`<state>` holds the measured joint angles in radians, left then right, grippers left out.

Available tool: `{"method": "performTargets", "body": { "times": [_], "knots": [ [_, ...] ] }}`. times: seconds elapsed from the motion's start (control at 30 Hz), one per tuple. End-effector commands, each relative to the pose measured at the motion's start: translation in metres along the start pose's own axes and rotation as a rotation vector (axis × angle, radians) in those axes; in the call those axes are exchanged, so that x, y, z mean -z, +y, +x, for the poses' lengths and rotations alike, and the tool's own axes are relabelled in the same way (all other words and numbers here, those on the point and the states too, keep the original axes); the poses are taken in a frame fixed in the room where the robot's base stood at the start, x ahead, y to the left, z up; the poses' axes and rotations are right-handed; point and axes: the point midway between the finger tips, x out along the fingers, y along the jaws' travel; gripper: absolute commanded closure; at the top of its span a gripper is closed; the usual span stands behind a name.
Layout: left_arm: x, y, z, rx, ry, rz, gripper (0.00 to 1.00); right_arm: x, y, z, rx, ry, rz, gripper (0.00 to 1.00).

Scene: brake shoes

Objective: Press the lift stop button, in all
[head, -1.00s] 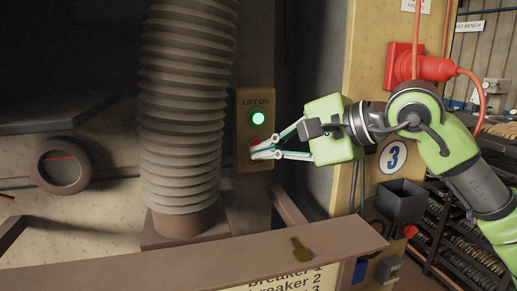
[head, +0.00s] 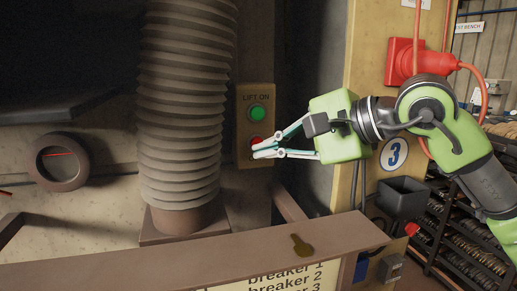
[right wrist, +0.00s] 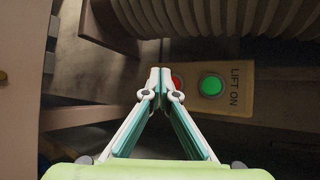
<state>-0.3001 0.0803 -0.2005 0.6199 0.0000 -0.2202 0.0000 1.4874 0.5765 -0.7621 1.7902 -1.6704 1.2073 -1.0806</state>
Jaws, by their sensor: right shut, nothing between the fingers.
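The lift control panel (head: 242,100) is a yellowish plate marked "LIFT ON", fixed to the post right of the ribbed column. Its green button (head: 257,114) is unlit. The red stop button (head: 255,141) below it is partly covered by my fingers. My right gripper (head: 258,151) is shut and empty, its fingertips in front of the red button; contact is unclear. In the right wrist view the fingertips (right wrist: 158,76) lie beside the red button (right wrist: 176,83), with the green button (right wrist: 211,86) further right. My left gripper is not in view.
A ribbed bellows column (head: 185,110) stands left of the panel. A brown ledge (head: 200,262) with a brass key-like piece (head: 301,245) crosses the front. A yellow post (head: 365,60) with a red plug socket (head: 402,62) stands right, near my arm.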

Motion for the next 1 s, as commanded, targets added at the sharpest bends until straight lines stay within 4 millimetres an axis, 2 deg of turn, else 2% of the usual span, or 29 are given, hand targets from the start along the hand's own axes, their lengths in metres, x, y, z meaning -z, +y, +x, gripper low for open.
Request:
{"method": "performTargets", "body": {
  "times": [0.27,0.7,1.0],
  "knots": [
    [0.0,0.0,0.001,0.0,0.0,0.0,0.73,-0.001,0.001,-0.001,0.0,0.0,0.0,1.0],
    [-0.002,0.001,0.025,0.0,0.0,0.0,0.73,-0.021,0.023,-0.029,0.001,0.0,-0.001,1.0],
    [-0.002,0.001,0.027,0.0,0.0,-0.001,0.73,-0.026,0.025,-0.035,0.0,0.0,0.001,1.0]
  ]
}}
